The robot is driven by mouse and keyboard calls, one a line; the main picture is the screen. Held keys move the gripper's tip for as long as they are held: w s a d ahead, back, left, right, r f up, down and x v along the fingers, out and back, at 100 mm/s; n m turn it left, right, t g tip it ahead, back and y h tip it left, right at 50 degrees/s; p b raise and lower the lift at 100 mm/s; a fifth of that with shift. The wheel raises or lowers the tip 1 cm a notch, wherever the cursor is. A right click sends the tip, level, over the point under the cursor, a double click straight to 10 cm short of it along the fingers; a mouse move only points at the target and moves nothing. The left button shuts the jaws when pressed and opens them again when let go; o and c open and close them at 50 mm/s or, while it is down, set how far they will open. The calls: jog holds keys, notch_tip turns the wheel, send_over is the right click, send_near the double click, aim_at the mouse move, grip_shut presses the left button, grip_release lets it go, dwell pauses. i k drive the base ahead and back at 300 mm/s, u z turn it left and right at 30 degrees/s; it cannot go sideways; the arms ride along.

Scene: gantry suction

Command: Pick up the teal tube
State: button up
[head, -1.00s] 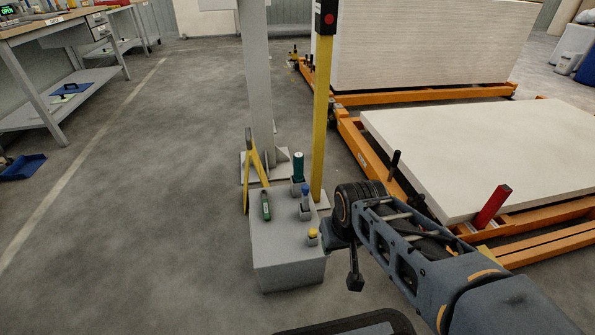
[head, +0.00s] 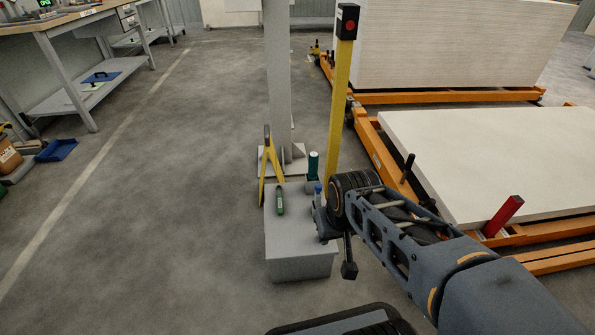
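The teal tube (head: 313,165) stands upright in a holder at the back right of a grey box-like stand (head: 292,266), in front of the yellow post. Its lower part is partly hidden. My gripper (head: 330,226) is at the end of my dark arm, over the right side of the stand, nearer to me than the tube and apart from it. Its fingers cannot be made out clearly. A blue-topped item (head: 318,189) shows just left of my arm, mostly hidden. A green-handled tool (head: 280,201) lies on the stand's top.
A yellow A-shaped piece (head: 268,165) stands at the stand's back left. The yellow post (head: 341,110) rises behind the tube. Orange carts with white boards (head: 490,155) are at the right. A workbench (head: 85,55) is at the left; the floor between is clear.

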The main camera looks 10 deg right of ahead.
aim_at(314, 156)
jog(key=u, duration=1.8)
jog(key=i, duration=4.05)
jog(key=z, duration=4.2)
jog(key=i, duration=1.65)
jog(key=u, duration=0.05)
